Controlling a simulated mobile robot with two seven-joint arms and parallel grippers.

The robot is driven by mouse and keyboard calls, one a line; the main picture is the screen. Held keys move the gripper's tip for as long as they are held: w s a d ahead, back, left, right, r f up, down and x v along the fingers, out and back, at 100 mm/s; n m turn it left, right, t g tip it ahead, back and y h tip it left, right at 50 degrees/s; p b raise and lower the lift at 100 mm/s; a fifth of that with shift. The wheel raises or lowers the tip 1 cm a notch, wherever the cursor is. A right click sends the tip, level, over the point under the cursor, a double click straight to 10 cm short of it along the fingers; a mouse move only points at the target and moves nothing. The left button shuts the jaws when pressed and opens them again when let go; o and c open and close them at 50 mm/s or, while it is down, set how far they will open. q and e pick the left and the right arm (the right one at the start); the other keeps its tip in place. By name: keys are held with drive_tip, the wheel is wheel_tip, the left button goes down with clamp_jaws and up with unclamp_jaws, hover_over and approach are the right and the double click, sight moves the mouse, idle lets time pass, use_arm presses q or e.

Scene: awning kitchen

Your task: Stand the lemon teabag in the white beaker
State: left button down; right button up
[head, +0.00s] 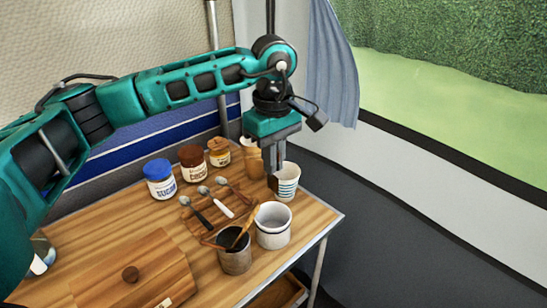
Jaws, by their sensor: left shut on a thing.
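My left gripper (273,172) points down at the far right of the table. It is shut on a small dark brown piece (273,184), which shows just below the fingertips. It may be the lemon teabag, but no label can be made out. Directly right of the fingers stands an upright white beaker with blue stripes (288,184). The held piece overlaps its left side in the picture; I cannot tell whether they touch. My right gripper is out of view.
Jars, including a blue-lidded sugar jar (160,181), line the back. Several spoons lie on a wooden rack (221,208). A dark pot (234,252) with a wooden utensil stands front right. A wooden board with a knob (135,280) lies front left. The table's right edge is close.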

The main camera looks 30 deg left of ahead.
sight(273, 189)
use_arm(q)
drive_tip(key=shift+w+a+f+n, duration=0.1)
drive_tip(key=shift+w+n, duration=0.05)
drive_tip(key=shift+n, duration=0.25)
drive_tip(key=shift+f+b, duration=1.85)
drive_tip(key=shift+f, duration=0.75)
wheel_tip(273, 189, down, 3)
drive_tip(key=shift+r+b, duration=0.15)
drive_tip(key=shift+b, duration=0.85)
wheel_tip(273, 189, down, 4)
drive_tip(key=b, duration=0.2)
drive_tip(key=shift+b, duration=0.4)
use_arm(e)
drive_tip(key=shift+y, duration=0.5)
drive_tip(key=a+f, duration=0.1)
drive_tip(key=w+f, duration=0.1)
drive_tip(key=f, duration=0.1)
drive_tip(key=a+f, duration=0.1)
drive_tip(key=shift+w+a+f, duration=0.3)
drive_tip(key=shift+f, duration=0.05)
use_arm(q)
drive_tip(key=c, duration=1.2)
unclamp_jaws()
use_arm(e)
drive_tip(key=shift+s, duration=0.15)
